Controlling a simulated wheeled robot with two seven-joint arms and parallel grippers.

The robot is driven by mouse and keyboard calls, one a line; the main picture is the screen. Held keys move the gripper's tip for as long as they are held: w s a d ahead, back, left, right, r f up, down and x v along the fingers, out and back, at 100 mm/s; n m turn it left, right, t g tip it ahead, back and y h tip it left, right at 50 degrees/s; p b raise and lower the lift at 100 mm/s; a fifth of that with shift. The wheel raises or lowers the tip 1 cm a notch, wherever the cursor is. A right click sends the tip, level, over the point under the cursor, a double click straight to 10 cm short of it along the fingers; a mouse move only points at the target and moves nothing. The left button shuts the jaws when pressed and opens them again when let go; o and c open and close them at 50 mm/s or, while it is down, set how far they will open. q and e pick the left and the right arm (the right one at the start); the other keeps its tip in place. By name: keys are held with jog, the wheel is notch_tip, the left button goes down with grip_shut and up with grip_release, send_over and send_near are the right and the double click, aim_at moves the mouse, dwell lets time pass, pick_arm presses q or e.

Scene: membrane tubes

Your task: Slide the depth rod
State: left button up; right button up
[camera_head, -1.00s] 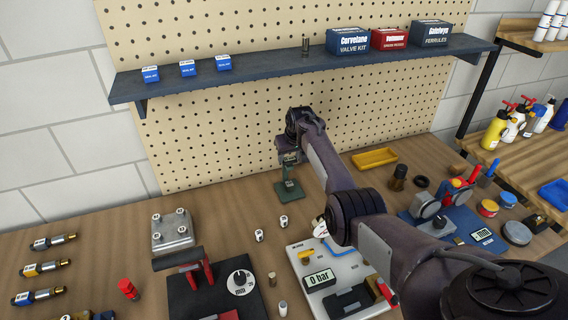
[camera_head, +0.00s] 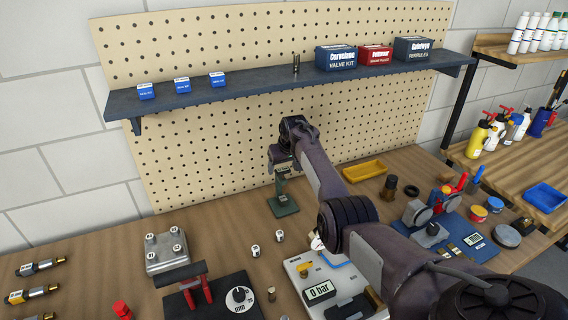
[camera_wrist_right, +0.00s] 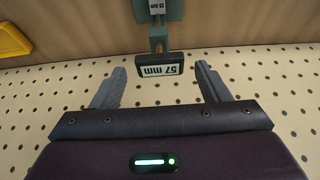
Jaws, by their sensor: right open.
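A dark green gauge stand (camera_head: 283,205) stands on the bench in front of the pegboard. My right gripper (camera_wrist_right: 160,75) is open, with one finger on each side of this display block and a visible gap to both. In the head view my right gripper (camera_head: 282,160) is at the upper part of the stand, partly hiding it. The depth rod cannot be made out separately. My left gripper is not in view.
A yellow tray (camera_head: 364,171) lies right of the stand, and two small white pieces (camera_head: 255,251) lie in front. A "0 bar" panel (camera_head: 320,291) and a metal block (camera_head: 167,250) are nearer. A blue shelf (camera_head: 270,86) hangs above the bench.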

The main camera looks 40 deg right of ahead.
jog(key=shift+s+a+r, duration=0.1)
jog(key=shift+s+r, duration=0.05)
jog(key=shift+r, duration=0.45)
jog(key=b+v, duration=0.1)
jog(key=v, duration=0.5)
jog(key=shift+s+r, duration=0.15)
jog(key=shift+s, duration=0.05)
